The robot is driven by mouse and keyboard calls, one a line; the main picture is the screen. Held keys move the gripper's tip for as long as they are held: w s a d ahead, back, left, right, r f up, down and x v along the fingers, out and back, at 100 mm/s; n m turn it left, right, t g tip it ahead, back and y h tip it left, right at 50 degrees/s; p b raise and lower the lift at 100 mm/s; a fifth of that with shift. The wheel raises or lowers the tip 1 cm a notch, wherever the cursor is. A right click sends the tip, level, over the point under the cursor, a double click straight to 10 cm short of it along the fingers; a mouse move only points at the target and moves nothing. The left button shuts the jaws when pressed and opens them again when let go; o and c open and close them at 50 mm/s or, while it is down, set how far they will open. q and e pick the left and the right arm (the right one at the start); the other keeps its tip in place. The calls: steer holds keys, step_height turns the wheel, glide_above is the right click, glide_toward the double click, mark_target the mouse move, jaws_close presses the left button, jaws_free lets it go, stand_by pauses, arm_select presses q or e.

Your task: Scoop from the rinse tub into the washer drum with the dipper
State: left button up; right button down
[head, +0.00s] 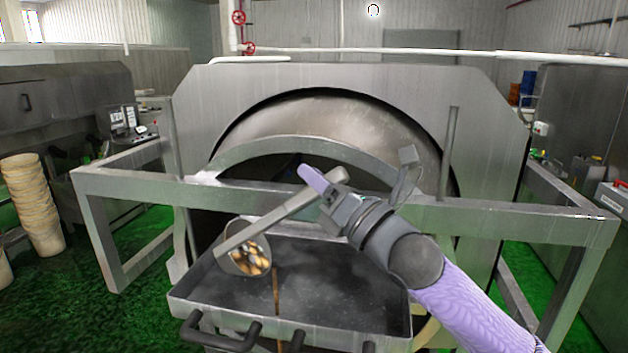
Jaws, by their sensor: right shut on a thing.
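The dipper (248,260) is a grey metal scoop on a long straight handle. Its cup tilts toward me and shows several tan and dark pieces inside. My right gripper (327,186) is shut on the upper end of the handle, in front of the drum opening. The cup hangs over the left part of the rinse tub (178,303), a shallow metal basin with a dark grey, cloudy inside. I cannot tell whether the cup touches what is in the tub. The washer drum (340,112) stands behind, its opening partly hidden by my right arm. My left gripper is not in view.
A metal frame rail (500,222) crosses between the tub and the drum. A curved metal lip (300,149) rises behind it. Dark handles (220,335) stick out at the tub's front. A stack of pale buckets (32,200) stands on the green floor at left.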

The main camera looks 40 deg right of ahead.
steer(key=s+d+f+m+t+h+b, duration=0.1)
steer(key=s+d+f+m+t+b, duration=0.2)
steer(key=b, duration=0.5)
steer(key=shift+s+d+f+m+h+b, duration=0.3)
steer(key=shift+s+d+f+h+b, duration=0.1)
steer(key=shift+s+d+f, duration=0.2)
stand_by(3.4)
steer(key=shift+s+d+f+m+t+h+b, duration=0.4)
steer(key=shift+s+d+f+m+h+b, duration=0.35)
steer(key=shift+b, duration=0.5)
steer(key=shift+s+d+f+m+t+h+b, duration=0.35)
steer(key=shift+f+m+h+b, duration=0.55)
steer(key=shift+b, duration=0.35)
stand_by(0.4)
steer(key=shift+r, duration=0.1)
